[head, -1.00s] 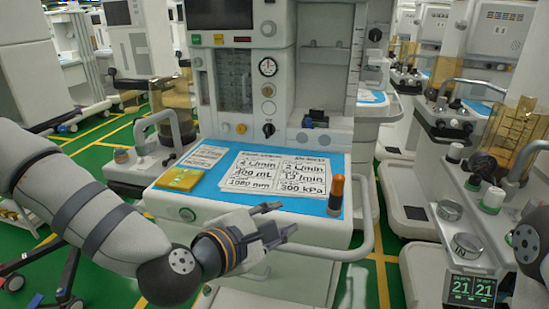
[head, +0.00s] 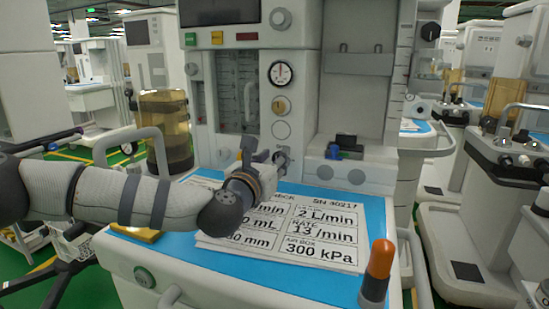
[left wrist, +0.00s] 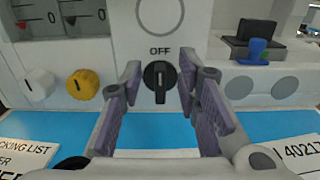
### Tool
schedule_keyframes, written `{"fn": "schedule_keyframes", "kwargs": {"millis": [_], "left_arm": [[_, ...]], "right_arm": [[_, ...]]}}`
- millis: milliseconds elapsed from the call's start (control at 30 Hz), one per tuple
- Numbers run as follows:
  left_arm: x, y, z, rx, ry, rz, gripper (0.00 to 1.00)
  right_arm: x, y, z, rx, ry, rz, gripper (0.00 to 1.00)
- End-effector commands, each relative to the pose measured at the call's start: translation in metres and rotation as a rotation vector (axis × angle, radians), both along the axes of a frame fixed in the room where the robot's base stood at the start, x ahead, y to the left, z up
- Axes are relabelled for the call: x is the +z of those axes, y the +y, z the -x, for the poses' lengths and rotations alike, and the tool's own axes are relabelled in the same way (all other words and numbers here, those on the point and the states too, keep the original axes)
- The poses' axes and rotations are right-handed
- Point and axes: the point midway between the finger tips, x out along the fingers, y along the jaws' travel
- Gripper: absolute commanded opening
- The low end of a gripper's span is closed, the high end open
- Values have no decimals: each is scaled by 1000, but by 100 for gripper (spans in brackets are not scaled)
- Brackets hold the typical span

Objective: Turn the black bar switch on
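The black bar switch (left wrist: 159,82) is a round black knob on the cart's white front panel in the left wrist view. Its bar stands upright, with the word OFF printed just above it. My left gripper (head: 265,153) is open in front of the panel. In the left wrist view its two fingers stand left and right of the switch, with a gap on each side. I cannot tell how deep the fingertips reach. In the head view the gripper hides most of the switch. My right gripper is not in view.
A yellow knob (left wrist: 83,84) and a white knob (left wrist: 38,83) sit left of the switch. A blue clip (left wrist: 257,52) is to the right. Printed sheets (head: 315,228) lie on the blue worktop (head: 350,280). An orange-topped post (head: 379,262) stands at its front right corner.

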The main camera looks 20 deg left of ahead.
Motion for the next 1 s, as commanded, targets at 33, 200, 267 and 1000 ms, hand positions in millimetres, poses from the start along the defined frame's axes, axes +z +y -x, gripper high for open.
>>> {"fn": "schedule_keyframes", "kwargs": {"millis": [33,200,267,1000], "left_arm": [[0,-1,-4,0,0,-1,30],[-1,0,-7,-1,2,-1,30],[-1,0,-7,-1,2,-1,30],[1,-3,-7,0,-3,-99,0]], "right_arm": [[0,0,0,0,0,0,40],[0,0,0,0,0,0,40],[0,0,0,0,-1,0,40],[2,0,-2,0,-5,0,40]]}}
